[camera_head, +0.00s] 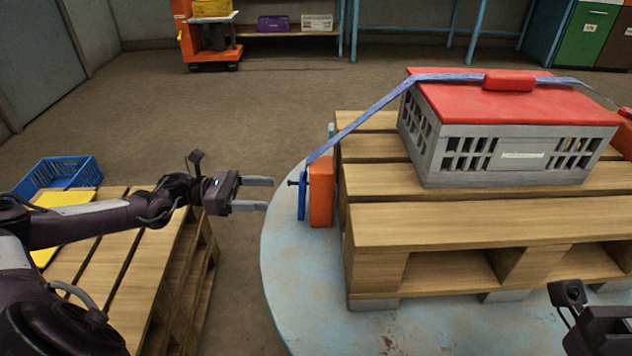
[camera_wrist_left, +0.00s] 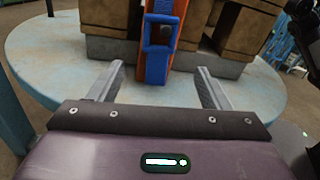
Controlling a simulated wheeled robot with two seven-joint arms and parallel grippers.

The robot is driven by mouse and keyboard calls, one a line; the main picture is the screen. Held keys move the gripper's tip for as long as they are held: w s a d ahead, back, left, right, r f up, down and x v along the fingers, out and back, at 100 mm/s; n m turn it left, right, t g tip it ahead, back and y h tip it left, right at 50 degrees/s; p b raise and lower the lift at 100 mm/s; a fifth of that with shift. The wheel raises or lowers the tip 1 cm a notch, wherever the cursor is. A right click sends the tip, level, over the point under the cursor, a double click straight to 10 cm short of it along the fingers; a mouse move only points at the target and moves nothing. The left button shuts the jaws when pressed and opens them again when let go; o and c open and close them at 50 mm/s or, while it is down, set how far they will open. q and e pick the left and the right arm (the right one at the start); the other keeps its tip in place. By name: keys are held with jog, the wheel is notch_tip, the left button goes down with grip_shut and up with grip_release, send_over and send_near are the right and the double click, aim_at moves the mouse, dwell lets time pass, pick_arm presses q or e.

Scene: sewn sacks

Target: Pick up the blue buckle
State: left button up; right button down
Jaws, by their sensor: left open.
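The blue buckle (camera_head: 302,196) hangs upright at the lower left end of a blue strap (camera_head: 375,108), beside an orange block (camera_head: 321,192) at the pallet's left side. A small dark knob sticks out of it to the left. My left gripper (camera_head: 269,194) is open and empty, a short way left of the buckle and pointing at it. In the left wrist view the buckle (camera_wrist_left: 158,50) stands ahead, roughly centred between the fingers and apart from them. Part of my right arm's end shows at the lower right; its jaws do not show.
The wooden pallet (camera_head: 430,225) bears a grey crate (camera_head: 470,160) with a red lid (camera_head: 470,98), the strap running over it. It stands on a round pale-blue platform (camera_head: 300,290). A lower pallet (camera_head: 160,270) with a blue basket (camera_head: 65,172) is at left.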

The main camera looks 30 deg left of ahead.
aim_at(302, 197)
pick_arm(q)
jog(key=x, duration=0.2)
jog(key=shift+w+d+b, duration=0.1)
jog(key=shift+d+b, duration=0.2)
jog(key=shift+b, duration=0.1)
jog(key=shift+b+x, duration=0.75)
jog(key=shift+x, duration=1.6)
jog(key=shift+w+a+r, duration=0.1)
jog(key=shift+w+r, duration=0.05)
jog(key=c, duration=1.1)
